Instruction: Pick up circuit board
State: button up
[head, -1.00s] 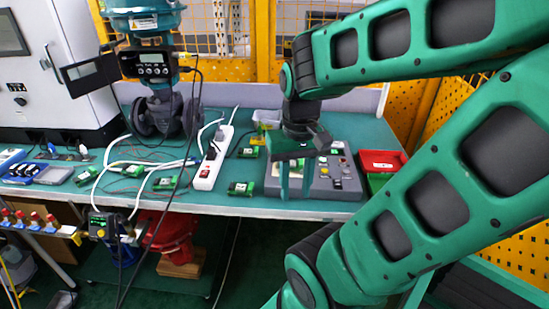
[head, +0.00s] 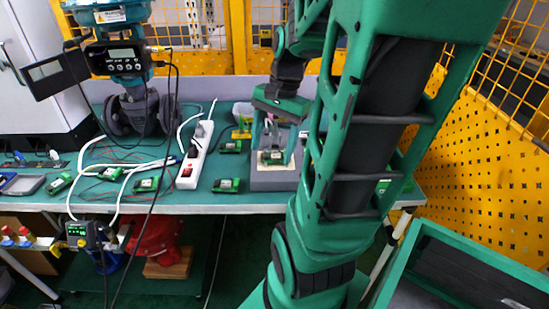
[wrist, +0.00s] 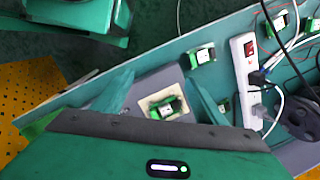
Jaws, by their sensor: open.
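A small green circuit board (head: 272,158) lies on a pale pad on top of a grey box (head: 272,184). In the wrist view the board (wrist: 168,106) shows between the two green fingers, on the grey box (wrist: 150,84). My gripper (head: 274,146) is open and empty, with its fingers pointing down over the board; it also shows in the wrist view (wrist: 160,80). I cannot tell the exact height of the fingertips above the board. My arm hides the right part of the box in the head view.
A valve positioner (head: 125,60) stands behind with loose cables. A yellow perforated fence (head: 470,150) is at the right.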

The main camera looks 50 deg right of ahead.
aim_at(276, 155)
jog(key=w+d+m+t+y, duration=0.1)
jog(key=w+d+m+t, duration=0.1)
jog(key=d+m, duration=1.05)
jog(key=shift+n, duration=0.45)
jog(key=x, duration=1.1)
jog(key=shift+w+d+f, duration=0.15)
jog(key=shift+w+d, duration=0.05)
jog(key=shift+w, duration=0.15)
jog(key=shift+c, duration=0.3)
jog(key=c, duration=1.2)
